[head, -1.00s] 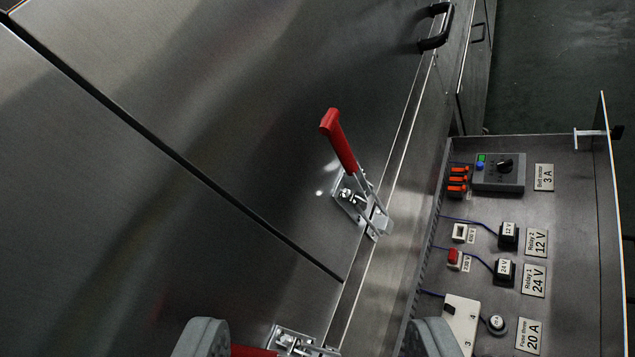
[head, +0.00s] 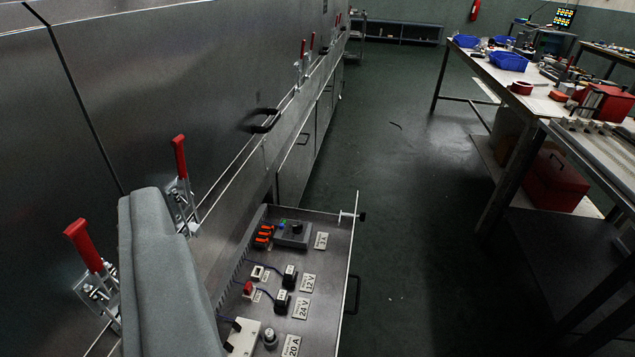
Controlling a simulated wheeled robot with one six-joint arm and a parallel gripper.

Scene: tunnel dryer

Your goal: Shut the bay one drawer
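The pulled-out drawer (head: 333,275) juts from the lower part of the steel dryer wall, holding a grey switch box, relays, a fuse holder and labels. The near end of the drawer is cut off by the picture's bottom edge. My gripper (head: 160,200) shows as a large grey finger shape left of the drawer, close to the wall; its finger gap cannot be made out. No bay label is visible.
Red-handled toggle clamps (head: 180,160) and a black handle (head: 265,120) stick out from the dryer wall (head: 150,70). Benches with blue bins (head: 508,61) and a red toolbox (head: 553,183) stand at the right. The dark floor (head: 400,170) between is clear.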

